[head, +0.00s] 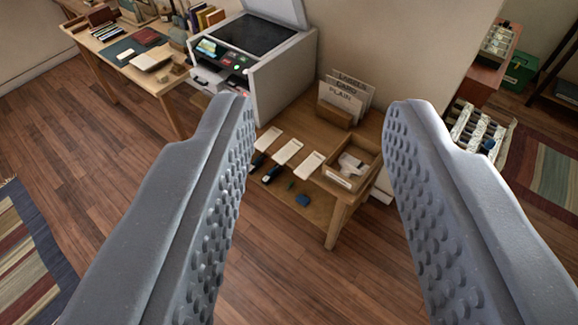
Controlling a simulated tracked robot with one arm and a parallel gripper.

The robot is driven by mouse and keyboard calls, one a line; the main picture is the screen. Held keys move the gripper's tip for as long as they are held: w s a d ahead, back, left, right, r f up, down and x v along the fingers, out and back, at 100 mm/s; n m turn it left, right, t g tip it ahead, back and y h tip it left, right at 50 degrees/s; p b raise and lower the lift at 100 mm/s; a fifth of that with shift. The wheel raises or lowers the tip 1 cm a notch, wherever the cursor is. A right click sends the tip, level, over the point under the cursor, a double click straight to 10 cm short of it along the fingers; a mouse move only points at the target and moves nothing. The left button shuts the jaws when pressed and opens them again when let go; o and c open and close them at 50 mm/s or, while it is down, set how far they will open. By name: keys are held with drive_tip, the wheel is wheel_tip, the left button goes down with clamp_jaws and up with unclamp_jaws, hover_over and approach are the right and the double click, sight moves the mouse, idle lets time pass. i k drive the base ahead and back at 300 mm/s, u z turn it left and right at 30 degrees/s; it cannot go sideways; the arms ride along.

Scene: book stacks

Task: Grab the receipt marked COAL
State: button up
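Three white paper slips (288,152) lie in a row on a low wooden table (328,140) in the middle of the head view. They may be receipts, but any print on them is too small to read, so I cannot tell which one says COAL. My gripper (322,108) is open and empty, with its two grey studded fingers wide apart in the foreground. The slips show between the fingers, well beyond and below them.
A wooden tray (366,185) with papers sits right of the slips. A card holder (335,115) and a copier (252,85) stand behind. A desk (168,92) is at upper left. Small items lie on the lower shelf. Wooden floor (275,265) in front is clear.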

sight(311, 164)
drive_tip(key=u, duration=0.1)
drive_tip(key=i, duration=1)
drive_tip(key=z, duration=0.1)
